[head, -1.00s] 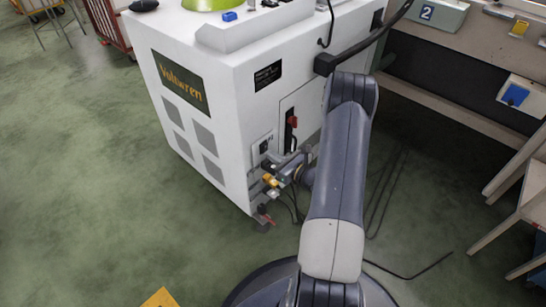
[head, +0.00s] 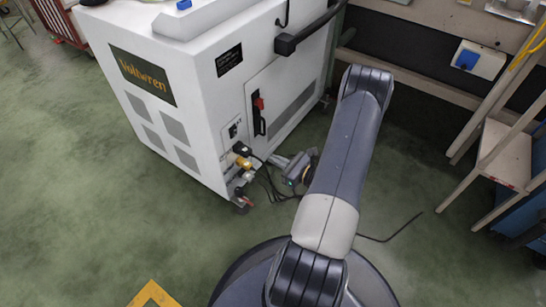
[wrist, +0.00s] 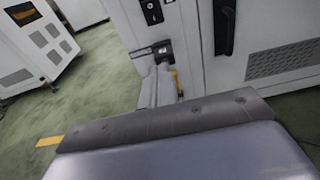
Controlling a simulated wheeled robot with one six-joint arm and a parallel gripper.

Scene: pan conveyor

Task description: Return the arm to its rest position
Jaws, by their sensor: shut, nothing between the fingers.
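My gripper (head: 276,160) is low beside the white Voltwren cabinet (head: 200,100), partly hidden by my arm in the head view. Its fingers point left toward the cabinet's lower corner. In the wrist view the narrow grey fingers of my gripper (wrist: 158,82) are together with nothing between them. They appear in front of the cabinet's lower socket area (wrist: 162,52). My arm rises to a bent elbow and folds back down to the wrist.
A black plug (head: 243,149) and a yellow fitting (head: 243,162) sit on the cabinet side, close to my gripper. A black cable (head: 395,231) lies on the floor. Green floor is open at left.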

